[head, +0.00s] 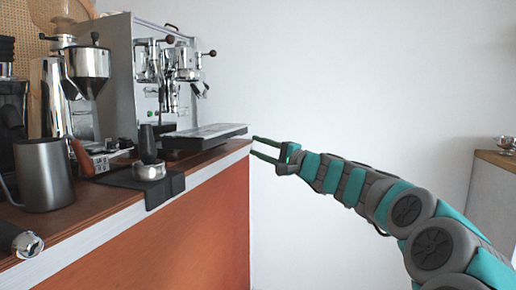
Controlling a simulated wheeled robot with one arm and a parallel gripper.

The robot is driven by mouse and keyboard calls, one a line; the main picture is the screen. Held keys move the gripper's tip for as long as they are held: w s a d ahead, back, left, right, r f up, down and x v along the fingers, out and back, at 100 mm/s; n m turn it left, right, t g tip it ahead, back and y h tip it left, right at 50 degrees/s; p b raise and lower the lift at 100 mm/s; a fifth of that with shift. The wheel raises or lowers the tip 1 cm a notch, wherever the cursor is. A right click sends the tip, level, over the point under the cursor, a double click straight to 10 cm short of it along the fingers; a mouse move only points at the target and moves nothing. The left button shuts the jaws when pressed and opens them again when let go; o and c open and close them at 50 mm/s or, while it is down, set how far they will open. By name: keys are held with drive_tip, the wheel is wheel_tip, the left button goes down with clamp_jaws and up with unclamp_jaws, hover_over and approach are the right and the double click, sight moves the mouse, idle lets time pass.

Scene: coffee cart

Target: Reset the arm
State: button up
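My gripper (266,150) is at the end of my teal and grey arm, which reaches in from the lower right. Its two dark green fingers point left and are apart, with nothing visible between them. The fingertips are close to the right end of the coffee counter (95,213) in the picture. I cannot tell whether they touch it.
An espresso machine (119,50), a grinder (88,65), a steel pitcher (44,174) and a tamper (149,168) on a black mat (128,179) stand on the counter. A small cabinet (497,190) is at the far right. The space between is clear.

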drive_tip(key=s+a+f+n+g+h, duration=0.1)
drive_tip(key=s+a+f+n+g, duration=0.3)
drive_tip(key=s, duration=0.5)
drive_tip(key=s+a+f+n+g+h+p, duration=0.1)
drive_tip(key=s+a+f+g, duration=0.2)
drive_tip(key=s+f, duration=0.4)
drive_tip(key=s+a+f+n+g+h, duration=0.1)
drive_tip(key=s+a+f+n+g, duration=0.25)
drive_tip(key=s, duration=0.65)
drive_tip(key=s+d+f+n+g+h, duration=0.15)
drive_tip(key=s+d+f+h, duration=0.35)
drive_tip(key=s+f, duration=0.65)
drive_tip(key=s+d+f+g+h, duration=0.1)
drive_tip(key=s+d+f+h, duration=0.2)
drive_tip(key=s+d, duration=0.5)
drive_tip(key=s+d+f+g+h+p, duration=0.1)
drive_tip(key=s+d+f+g+h, duration=0.1)
drive_tip(key=s+d+f, duration=0.4)
drive_tip(key=s+d+h, duration=0.1)
drive_tip(key=s+d, duration=0.1)
drive_tip(key=s, duration=0.1)
drive_tip(key=shift+s+d+m, duration=0.3)
drive_tip(key=shift+s+d, duration=0.05)
drive_tip(key=shift+d, duration=0.05)
drive_tip(key=shift+a+f, duration=0.1)
drive_tip(key=shift+a, duration=0.05)
